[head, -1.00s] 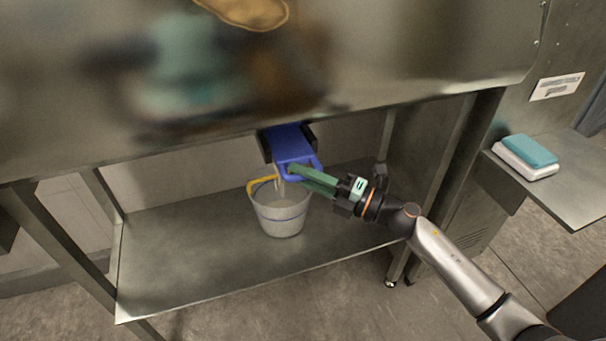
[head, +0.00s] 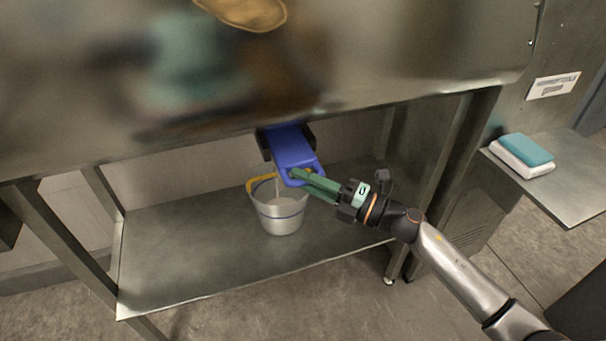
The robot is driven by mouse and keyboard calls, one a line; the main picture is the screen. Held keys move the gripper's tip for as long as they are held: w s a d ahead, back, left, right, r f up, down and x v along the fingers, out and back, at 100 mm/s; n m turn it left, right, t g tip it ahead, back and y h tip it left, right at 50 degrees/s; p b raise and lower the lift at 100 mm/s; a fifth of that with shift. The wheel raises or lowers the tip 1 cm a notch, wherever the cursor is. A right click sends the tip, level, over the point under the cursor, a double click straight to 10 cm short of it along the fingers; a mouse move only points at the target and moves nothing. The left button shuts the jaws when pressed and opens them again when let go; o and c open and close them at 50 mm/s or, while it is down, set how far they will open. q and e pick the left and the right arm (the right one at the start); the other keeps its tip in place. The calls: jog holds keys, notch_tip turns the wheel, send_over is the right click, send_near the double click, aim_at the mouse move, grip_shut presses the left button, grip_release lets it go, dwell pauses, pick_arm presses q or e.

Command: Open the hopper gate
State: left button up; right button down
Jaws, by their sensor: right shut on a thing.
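The blue hopper gate (head: 289,147) sticks out toward me from a dark housing under the steel hopper (head: 400,65). My right gripper (head: 300,176) comes in from the right and is shut on the gate's front handle end. Its green fingers cover part of the handle. A grey bucket (head: 281,214) with a blue band and a yellow handle stands on the shelf below the gate. A thin pale stream shows between the gate and the bucket. My left gripper is not in view.
The steel lower shelf (head: 180,255) is clear around the bucket. Table legs (head: 448,175) stand to the right of my gripper. A side shelf (head: 575,185) at the right holds a teal and white block (head: 523,155).

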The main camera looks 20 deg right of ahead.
jog(key=shift+s, duration=0.35)
jog(key=c, duration=0.8)
grip_release()
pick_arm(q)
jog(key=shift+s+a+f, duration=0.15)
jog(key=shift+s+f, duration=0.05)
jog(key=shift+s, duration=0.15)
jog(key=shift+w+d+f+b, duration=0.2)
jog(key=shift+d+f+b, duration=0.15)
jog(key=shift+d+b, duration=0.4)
pick_arm(e)
jog(key=v, duration=1.2)
jog(key=shift+d, duration=0.25)
